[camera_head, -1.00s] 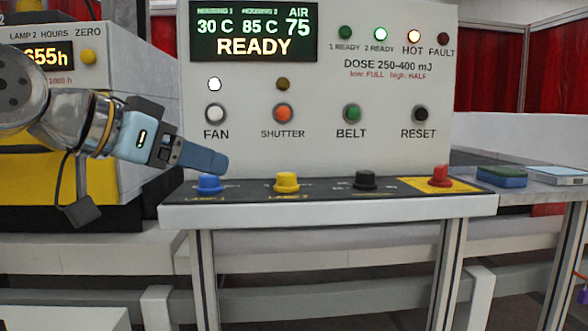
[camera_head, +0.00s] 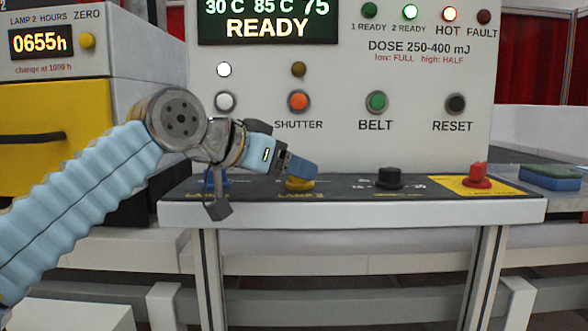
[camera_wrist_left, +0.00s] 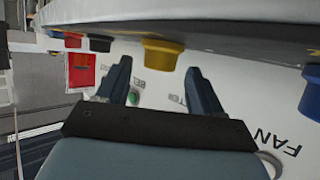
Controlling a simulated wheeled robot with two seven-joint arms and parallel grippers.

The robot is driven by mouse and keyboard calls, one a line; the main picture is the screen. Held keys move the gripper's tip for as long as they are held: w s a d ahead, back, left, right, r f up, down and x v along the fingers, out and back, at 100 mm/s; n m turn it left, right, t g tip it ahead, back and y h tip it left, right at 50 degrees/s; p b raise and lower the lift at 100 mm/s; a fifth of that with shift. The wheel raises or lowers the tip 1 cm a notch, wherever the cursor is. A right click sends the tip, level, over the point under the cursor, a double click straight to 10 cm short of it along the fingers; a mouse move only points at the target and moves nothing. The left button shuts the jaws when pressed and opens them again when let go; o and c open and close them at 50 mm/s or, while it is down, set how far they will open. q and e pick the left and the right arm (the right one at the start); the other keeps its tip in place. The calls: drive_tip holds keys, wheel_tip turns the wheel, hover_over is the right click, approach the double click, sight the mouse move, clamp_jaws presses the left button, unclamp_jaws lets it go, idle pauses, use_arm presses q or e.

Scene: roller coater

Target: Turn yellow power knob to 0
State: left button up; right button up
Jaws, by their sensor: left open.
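The yellow knob (camera_head: 300,185) sits on the dark sloped panel, second from the left. My left gripper (camera_head: 304,172) is just above it in the head view and partly covers it. In the left wrist view the yellow knob (camera_wrist_left: 163,50) shows in the gap between the spread fingertips of my left gripper (camera_wrist_left: 158,66). The fingers are open, and I see no clear contact with the knob. Its pointer and setting cannot be read. My right gripper is not in view.
A blue knob (camera_head: 209,181) stands left of the yellow one, partly hidden behind my left wrist. A black knob (camera_head: 389,178) and a red knob (camera_head: 477,175) stand to the right. The control box (camera_head: 340,70) rises behind, its display (camera_head: 266,20) reading READY.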

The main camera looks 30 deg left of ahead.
use_arm(q)
drive_tip(key=shift+x, duration=0.85)
drive_tip(key=c, duration=1.1)
drive_tip(key=shift+o, duration=0.2)
